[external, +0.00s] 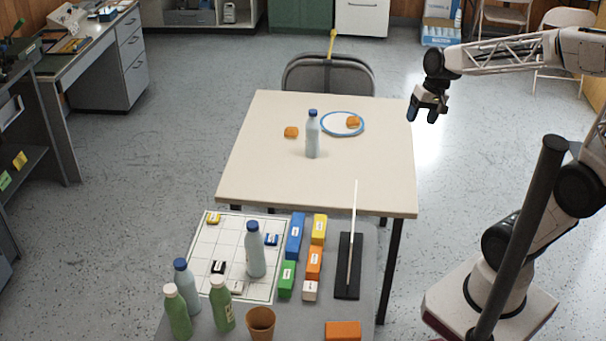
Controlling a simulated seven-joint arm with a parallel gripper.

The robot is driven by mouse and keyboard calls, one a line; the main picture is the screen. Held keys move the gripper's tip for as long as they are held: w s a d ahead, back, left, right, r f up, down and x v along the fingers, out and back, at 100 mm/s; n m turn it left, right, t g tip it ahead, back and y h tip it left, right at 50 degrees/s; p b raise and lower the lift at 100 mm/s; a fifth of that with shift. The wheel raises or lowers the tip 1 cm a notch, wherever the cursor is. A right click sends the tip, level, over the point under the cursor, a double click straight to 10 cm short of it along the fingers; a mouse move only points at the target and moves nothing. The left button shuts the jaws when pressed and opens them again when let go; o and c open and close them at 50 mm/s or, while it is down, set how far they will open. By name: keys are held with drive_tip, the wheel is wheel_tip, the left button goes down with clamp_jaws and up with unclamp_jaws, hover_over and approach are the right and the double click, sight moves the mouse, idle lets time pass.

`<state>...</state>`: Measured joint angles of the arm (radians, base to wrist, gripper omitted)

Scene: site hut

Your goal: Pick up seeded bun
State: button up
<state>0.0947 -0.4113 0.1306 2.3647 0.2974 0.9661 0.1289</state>
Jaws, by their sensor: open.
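Two small orange-brown buns show in the external view. One bun (291,132) lies on the bare cream table (265,175), left of a blue-capped bottle (313,138). The other bun (353,122) sits on a white plate with a blue rim (328,127), right of the bottle. They are too small to tell which one has seeds. My gripper (423,114) is open and empty, in the air near the table's right edge. It is to the right of the plate and apart from both buns.
The bottle stands upright between the buns, just in front of the plate. A nearer grey table (205,300) carries a gridded sheet, several bottles, coloured blocks, a cup (261,323) and a thin upright rod (353,230). A chair (300,80) stands behind. The cream table's front is clear.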

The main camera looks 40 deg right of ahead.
drive_tip(key=w+d+f+m+t+y, duration=0.1)
drive_tip(key=w+d+f+m+y, duration=0.2)
drive_tip(key=w, duration=0.7)
drive_tip(key=w+d+f+m+y, duration=0.1)
drive_tip(key=w+d+f+m, duration=0.25)
drive_tip(key=w, duration=0.55)
drive_tip(key=w+d+f+m+t+y, duration=0.15)
drive_tip(key=w+f+m, duration=0.3)
drive_tip(key=w, duration=0.55)
drive_tip(key=m+t+y, duration=0.2)
drive_tip(key=m+t, duration=0.4)
drive_tip(key=m, duration=0.6)
approach(353, 120)
drive_tip(key=w, duration=0.1)
drive_tip(key=w+f, duration=0.1)
drive_tip(key=w, duration=0.1)
drive_tip(key=shift+a+f+g+h, duration=0.15)
drive_tip(key=shift+f+g+h, duration=0.1)
drive_tip(key=shift+f, duration=0.1)
drive_tip(key=shift+x, duration=1.25)
drive_tip(key=shift+a, duration=0.1)
drive_tip(key=shift+x, duration=2.55)
